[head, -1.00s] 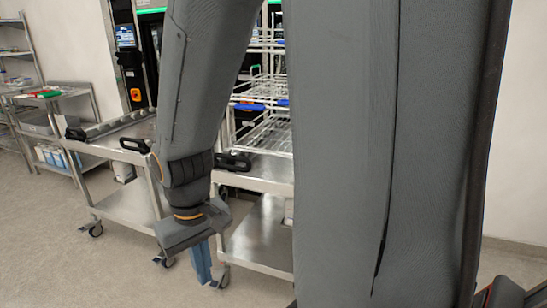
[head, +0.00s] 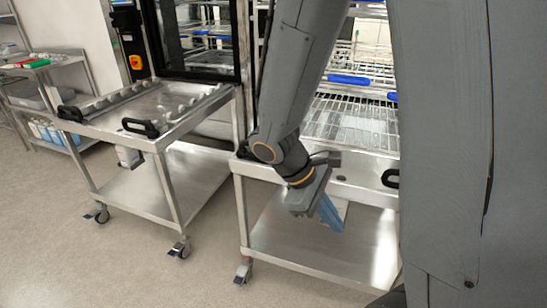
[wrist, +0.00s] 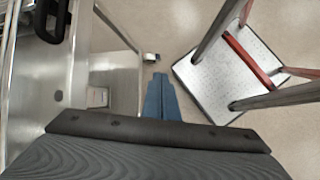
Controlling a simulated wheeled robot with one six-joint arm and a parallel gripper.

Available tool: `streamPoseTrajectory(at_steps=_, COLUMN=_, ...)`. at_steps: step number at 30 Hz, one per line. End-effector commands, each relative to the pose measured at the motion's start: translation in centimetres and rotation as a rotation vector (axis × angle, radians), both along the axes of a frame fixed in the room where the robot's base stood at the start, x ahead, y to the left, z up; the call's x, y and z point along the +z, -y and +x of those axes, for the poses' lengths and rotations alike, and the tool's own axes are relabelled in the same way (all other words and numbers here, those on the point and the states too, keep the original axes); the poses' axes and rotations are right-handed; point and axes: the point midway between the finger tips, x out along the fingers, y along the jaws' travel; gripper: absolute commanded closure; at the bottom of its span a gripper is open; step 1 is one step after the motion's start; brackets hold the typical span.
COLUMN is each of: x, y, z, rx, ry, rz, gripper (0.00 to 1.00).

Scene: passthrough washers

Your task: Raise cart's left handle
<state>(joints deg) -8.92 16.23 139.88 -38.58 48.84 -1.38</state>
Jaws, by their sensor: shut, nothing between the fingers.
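Two steel carts stand in the head view. The left cart (head: 150,143) has two black handles, a left one (head: 69,113) and a right one (head: 141,128), both low at its front edge. The right cart (head: 320,240) shows a black right handle (head: 390,178); my arm covers most of the left end of its front edge. My gripper (head: 331,214) is shut and empty, its blue fingers pointing down before the right cart. In the wrist view the shut fingers (wrist: 160,98) are beside a cart's edge, apart from a black handle (wrist: 52,20) at top left.
Wire racks (head: 355,122) stand at the right cart's back, with blue clips. A glass-doored washer (head: 195,38) is behind the left cart. A stool-like frame with a red bar (wrist: 253,58) stands on the floor right of my fingers. Floor at front left is clear.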

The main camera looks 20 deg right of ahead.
Motion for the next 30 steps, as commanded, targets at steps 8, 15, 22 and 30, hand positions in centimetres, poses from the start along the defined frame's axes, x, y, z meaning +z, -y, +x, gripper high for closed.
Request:
streamPoseTrajectory(at_steps=8, x=-0.4, y=2.7, z=11.2, rx=0.683, ry=-0.217, rz=-0.469, gripper=1.0)
streamPoseTrajectory(at_steps=15, x=-1.5, y=-4.3, z=22.3, rx=1.199, ry=-0.224, rz=-0.832, gripper=1.0)
streamPoseTrajectory(at_steps=22, x=-2.6, y=-10.3, z=26.4, rx=1.435, ry=-0.17, rz=-0.997, gripper=1.0)
streamPoseTrajectory(at_steps=30, x=-3.0, y=-9.6, z=28.8, rx=1.46, ry=-0.16, rz=-1.016, gripper=1.0)
